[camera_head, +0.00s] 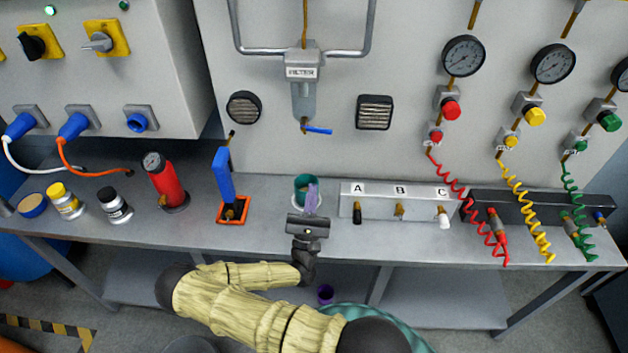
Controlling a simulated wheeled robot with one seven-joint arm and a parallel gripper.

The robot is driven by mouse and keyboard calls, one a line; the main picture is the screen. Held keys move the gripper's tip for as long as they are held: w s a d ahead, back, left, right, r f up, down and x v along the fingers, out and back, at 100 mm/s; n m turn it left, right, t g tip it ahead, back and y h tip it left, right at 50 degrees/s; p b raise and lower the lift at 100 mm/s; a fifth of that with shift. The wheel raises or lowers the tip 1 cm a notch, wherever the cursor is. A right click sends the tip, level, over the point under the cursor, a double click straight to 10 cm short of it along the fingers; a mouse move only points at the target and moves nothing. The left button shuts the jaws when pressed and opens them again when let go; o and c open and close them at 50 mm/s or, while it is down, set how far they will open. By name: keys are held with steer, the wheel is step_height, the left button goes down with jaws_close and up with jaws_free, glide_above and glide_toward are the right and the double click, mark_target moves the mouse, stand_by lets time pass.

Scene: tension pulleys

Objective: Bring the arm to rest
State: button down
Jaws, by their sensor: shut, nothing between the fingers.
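My gripper (309,203) is at the front edge of the grey bench (276,230), near its middle. I cannot tell whether the fingertips touch the cup. My arm, in a pale yellow sleeve, reaches up from the bottom of the view and bends left before the gripper.
Left on the bench are a blue-handled valve (223,175), a red cylinder (166,182) and small jars (115,206). Right is a metal block marked A, B, C (379,205), then coiled red (470,205), yellow (520,200) and green hoses (574,200). A filter (303,95) hangs above.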

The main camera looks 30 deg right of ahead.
steer(key=shift+s+a+f, duration=0.1)
steer(key=shift+s+f, duration=0.05)
steer(key=shift+f, duration=0.1)
steer(key=shift+s, duration=0.15)
